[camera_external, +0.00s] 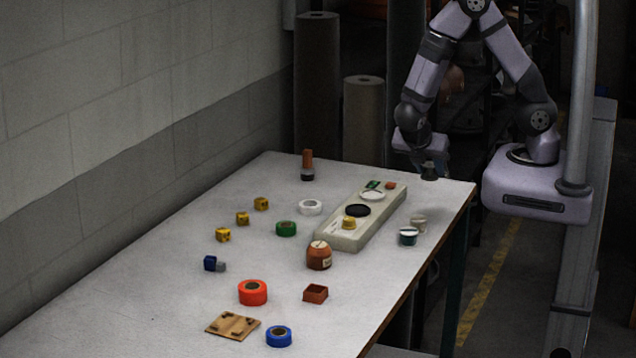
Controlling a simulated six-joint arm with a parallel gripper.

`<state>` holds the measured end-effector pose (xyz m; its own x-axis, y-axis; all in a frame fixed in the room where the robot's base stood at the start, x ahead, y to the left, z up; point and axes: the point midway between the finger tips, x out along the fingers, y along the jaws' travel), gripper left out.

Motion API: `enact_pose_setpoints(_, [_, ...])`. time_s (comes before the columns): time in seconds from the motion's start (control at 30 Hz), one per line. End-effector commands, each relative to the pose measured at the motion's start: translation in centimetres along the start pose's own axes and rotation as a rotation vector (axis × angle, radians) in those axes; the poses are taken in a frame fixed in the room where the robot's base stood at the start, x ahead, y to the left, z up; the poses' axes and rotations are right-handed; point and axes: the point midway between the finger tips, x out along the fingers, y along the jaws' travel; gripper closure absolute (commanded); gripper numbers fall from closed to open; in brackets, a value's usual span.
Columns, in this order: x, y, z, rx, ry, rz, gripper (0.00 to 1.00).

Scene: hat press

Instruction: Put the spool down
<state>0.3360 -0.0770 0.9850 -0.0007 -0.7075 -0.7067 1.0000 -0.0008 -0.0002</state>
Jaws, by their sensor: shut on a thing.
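My gripper (430,168) is low over the far right corner of the table, pointing down. It is shut on a small dark thing, the spool (429,177), which is mostly hidden by the fingers. The spool is at or very close to the tabletop; I cannot tell whether it touches.
A pale long base (340,236) with round pads stands left of my gripper. Two small jars, one teal (408,237), stand nearer. Tape rolls, including a red one (253,292), yellow blocks (242,218) and a brown pot (319,256) are spread across the table (150,290).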

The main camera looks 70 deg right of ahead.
Motion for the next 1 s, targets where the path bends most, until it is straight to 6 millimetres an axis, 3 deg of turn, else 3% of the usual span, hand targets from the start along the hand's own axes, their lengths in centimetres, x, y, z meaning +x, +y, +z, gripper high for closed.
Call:
enact_pose_setpoints(0.4, [-3.1,0.1,3.1,0.003,0.002,0.003,0.92])
enact_pose_setpoints(0.47, [-2.9,0.8,2.5,-0.017,0.001,0.014,0.92])
enact_pose_setpoints(0.77, [-2.5,6.3,0.1,-0.120,0.000,0.118,0.92])
enact_pose_setpoints(0.87, [-2.3,9.2,-0.8,-0.175,0.000,0.175,0.92])
enact_pose_setpoints(1.0, [-1.9,14.6,-1.7,-0.284,0.000,0.286,0.92])
